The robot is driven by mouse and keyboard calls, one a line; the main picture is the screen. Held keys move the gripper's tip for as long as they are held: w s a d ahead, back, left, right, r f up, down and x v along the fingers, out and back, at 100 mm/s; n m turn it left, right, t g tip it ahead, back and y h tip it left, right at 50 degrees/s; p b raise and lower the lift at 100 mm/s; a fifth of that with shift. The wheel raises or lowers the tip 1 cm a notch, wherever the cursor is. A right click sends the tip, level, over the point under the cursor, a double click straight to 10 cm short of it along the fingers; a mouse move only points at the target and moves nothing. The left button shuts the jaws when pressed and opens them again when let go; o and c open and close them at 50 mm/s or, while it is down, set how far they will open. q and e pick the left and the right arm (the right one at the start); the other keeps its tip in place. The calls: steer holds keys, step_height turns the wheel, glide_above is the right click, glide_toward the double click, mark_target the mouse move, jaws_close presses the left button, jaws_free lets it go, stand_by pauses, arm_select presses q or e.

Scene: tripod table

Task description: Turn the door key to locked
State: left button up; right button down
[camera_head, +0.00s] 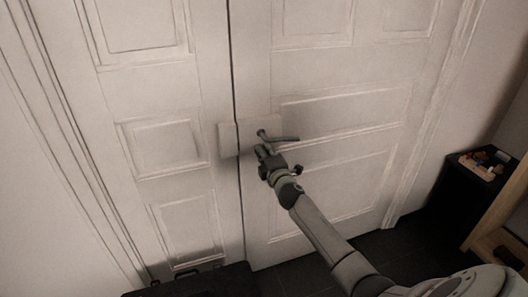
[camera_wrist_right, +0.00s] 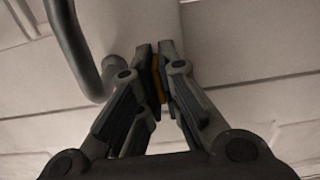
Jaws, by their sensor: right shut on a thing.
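A white panelled double door (camera_head: 330,118) fills the middle of the head view. Its right leaf has a dark lever handle (camera_head: 280,138) on a pale lock plate (camera_head: 228,140). The handle's curved bar also shows at the left of the right wrist view (camera_wrist_right: 72,45). My right gripper (camera_head: 263,151) is at the plate, just below the handle. In the right wrist view, its fingers (camera_wrist_right: 158,75) are shut on a small brass-coloured key (camera_wrist_right: 157,80), close against the plate. The fingers hide most of the key, so its turn angle cannot be told. My left gripper is not in view.
A dark cabinet (camera_head: 462,185) with a tray of small coloured items (camera_head: 481,166) stands at the right wall. A wooden frame (camera_head: 492,240) is at the right edge. Dark floor (camera_head: 385,245) lies in front of the door.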

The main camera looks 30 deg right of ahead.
steer(key=c, duration=1.6)
jaws_free()
steer(key=shift+a, duration=0.1)
steer(key=shift+c, duration=0.2)
steer(key=shift+s, duration=0.1)
steer(key=v, duration=1.1)
steer(key=shift+s, duration=0.4)
steer(key=shift+f, duration=0.1)
